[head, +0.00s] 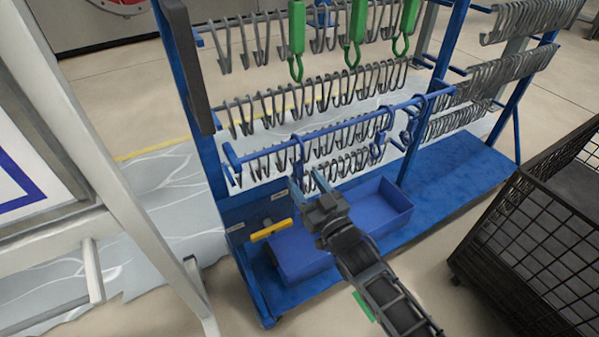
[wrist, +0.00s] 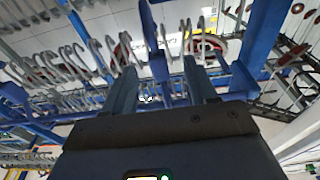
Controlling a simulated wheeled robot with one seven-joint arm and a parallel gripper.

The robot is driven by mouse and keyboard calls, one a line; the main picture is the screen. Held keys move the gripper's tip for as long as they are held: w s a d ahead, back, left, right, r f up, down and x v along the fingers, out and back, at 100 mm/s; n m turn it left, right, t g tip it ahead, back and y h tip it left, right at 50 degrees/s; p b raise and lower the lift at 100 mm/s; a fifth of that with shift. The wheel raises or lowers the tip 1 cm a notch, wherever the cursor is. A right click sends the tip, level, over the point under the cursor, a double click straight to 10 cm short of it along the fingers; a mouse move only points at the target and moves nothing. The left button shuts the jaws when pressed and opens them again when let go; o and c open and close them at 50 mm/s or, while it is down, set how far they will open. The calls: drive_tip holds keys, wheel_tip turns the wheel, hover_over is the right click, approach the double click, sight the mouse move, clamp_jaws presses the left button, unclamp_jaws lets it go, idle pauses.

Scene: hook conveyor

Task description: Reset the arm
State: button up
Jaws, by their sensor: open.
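My gripper (head: 307,184) is in front of the blue hook rack (head: 207,165), low over the blue bins, with its fingers pointing up and away toward the hooks. The two fingers are apart in the wrist view (wrist: 161,85). A blue hook (head: 299,150) hangs from the rack's front blue bar (head: 330,129) just above the fingertips. In the wrist view a blue piece (wrist: 153,35) shows beyond and between the fingers; I cannot tell whether it touches them. Nothing is visibly held.
Rows of grey hooks (head: 265,105) fill the rack, with green hooks (head: 297,40) above. More blue hooks (head: 378,138) hang at the bar's right. A blue bin (head: 385,207) and a yellow-handled item (head: 271,230) lie below. A black mesh cart (head: 545,215) stands right.

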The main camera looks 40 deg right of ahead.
drive_tip(key=shift+v, duration=1.6)
drive_tip(key=s+a+r+n+g+y, duration=0.15)
drive_tip(key=s+a, duration=0.25)
drive_tip(key=s, duration=0.5)
drive_tip(key=s+a+r+y, duration=0.1)
drive_tip(key=s+a+r, duration=0.3)
drive_tip(key=s, duration=0.5)
drive_tip(key=s+a+r+n+g+y, duration=0.1)
drive_tip(key=s+a+y, duration=0.1)
drive_tip(key=s+a, duration=0.45)
drive_tip(key=s+r+g, duration=0.2)
drive_tip(key=s+r, duration=0.5)
wheel_tip(320, 180, up, 15)
drive_tip(key=p, duration=1.6)
drive_tip(key=shift+n+y, duration=0.35)
drive_tip(key=shift+y, duration=0.1)
drive_tip(key=shift+s+a+t, duration=0.1)
drive_tip(key=shift+s+t, duration=0.05)
drive_tip(key=shift+t, duration=0.1)
drive_tip(key=shift+c, duration=0.5)
